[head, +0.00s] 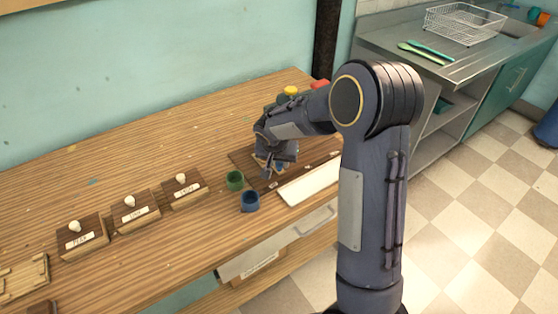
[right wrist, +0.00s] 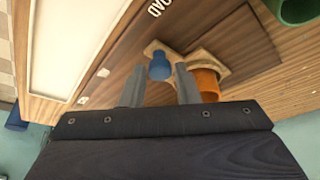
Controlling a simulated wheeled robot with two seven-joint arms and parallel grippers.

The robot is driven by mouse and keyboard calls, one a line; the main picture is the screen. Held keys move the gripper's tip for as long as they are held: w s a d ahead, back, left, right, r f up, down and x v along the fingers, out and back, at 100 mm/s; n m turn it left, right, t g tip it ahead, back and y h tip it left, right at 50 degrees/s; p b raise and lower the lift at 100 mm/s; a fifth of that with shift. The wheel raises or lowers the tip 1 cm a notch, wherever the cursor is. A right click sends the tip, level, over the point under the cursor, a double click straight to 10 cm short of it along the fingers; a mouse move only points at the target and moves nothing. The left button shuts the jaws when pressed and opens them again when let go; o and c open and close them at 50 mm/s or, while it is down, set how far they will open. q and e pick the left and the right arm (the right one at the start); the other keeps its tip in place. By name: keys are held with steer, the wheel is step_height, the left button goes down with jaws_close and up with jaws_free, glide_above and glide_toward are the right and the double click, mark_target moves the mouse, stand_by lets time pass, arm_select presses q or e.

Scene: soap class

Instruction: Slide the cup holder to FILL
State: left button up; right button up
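The cup holder (right wrist: 153,49) is a light wooden piece with a blue knob (right wrist: 159,68), on a dark wooden board in the right wrist view. An orange cup (right wrist: 208,80) stands in its other part. My right gripper (right wrist: 160,82) is open, with its fingers apart on either side of the blue knob; I cannot tell whether they touch it. In the head view my right gripper (head: 268,172) is low over the dark board (head: 244,157) and largely hides the holder. Part of a "LOAD" label shows in the right wrist view; no FILL label is readable. My left gripper is not in view.
A green cup (head: 235,180) and a blue cup (head: 250,201) stand left of the gripper. A white panel (head: 308,187) lies along the front. Several labelled blocks with white knobs (head: 130,202) stand at left. A yellow-topped thing (head: 291,91) is behind my arm.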

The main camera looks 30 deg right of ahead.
jaws_close()
steer(key=shift+d, duration=0.1)
steer(key=d, duration=0.8)
steer(key=shift+w+d, duration=0.25)
steer(key=shift+w, duration=0.1)
steer(key=shift+o, duration=1.9)
jaws_free()
steer(key=shift+r, duration=0.1)
steer(key=v, duration=0.7)
steer(key=shift+s+a+r+b, duration=0.2)
steer(key=shift+r+b, duration=0.1)
steer(key=shift+b, duration=0.15)
